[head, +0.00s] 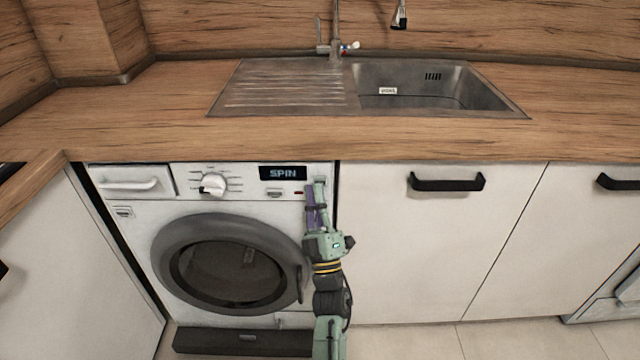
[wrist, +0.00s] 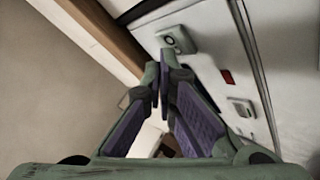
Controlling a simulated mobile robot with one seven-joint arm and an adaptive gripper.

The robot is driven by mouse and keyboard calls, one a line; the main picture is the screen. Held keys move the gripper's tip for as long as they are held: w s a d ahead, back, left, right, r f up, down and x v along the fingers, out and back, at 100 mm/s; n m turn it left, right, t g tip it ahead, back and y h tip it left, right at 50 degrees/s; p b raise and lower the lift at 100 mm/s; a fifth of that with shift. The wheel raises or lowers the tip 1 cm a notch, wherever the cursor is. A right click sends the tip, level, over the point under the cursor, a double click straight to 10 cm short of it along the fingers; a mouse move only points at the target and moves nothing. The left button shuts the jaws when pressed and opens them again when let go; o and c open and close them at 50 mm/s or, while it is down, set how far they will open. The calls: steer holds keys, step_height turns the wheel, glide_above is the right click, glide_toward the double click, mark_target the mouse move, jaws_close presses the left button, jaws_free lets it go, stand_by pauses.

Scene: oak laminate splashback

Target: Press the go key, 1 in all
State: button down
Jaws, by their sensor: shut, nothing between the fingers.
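The washing machine's (head: 140,235) panel has a display (head: 283,173) reading SPIN. A light key (wrist: 177,40) with a round dark mark shows just beyond my fingertips in the wrist view. It seems to be the go key, at the panel's right end, partly behind my gripper in the head view. My gripper (head: 315,187) is shut and empty, its fingertips (wrist: 160,78) close to this key. I cannot tell whether they touch it. A small red piece (wrist: 227,77) and another light key (wrist: 243,107) lie farther along the panel.
A white dial (head: 213,184) and a drawer (head: 131,182) are on the panel's left. The round door (head: 232,262) is shut below. The wooden worktop (head: 430,138) overhangs above, with a steel sink (head: 435,85). A cabinet (head: 420,250) stands to the right.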

steer(key=shift+w, duration=0.35)
stand_by(0.5)
steer(key=shift+s, duration=0.8)
steer(key=shift+s+b, duration=0.35)
steer(key=shift+s, duration=2.15)
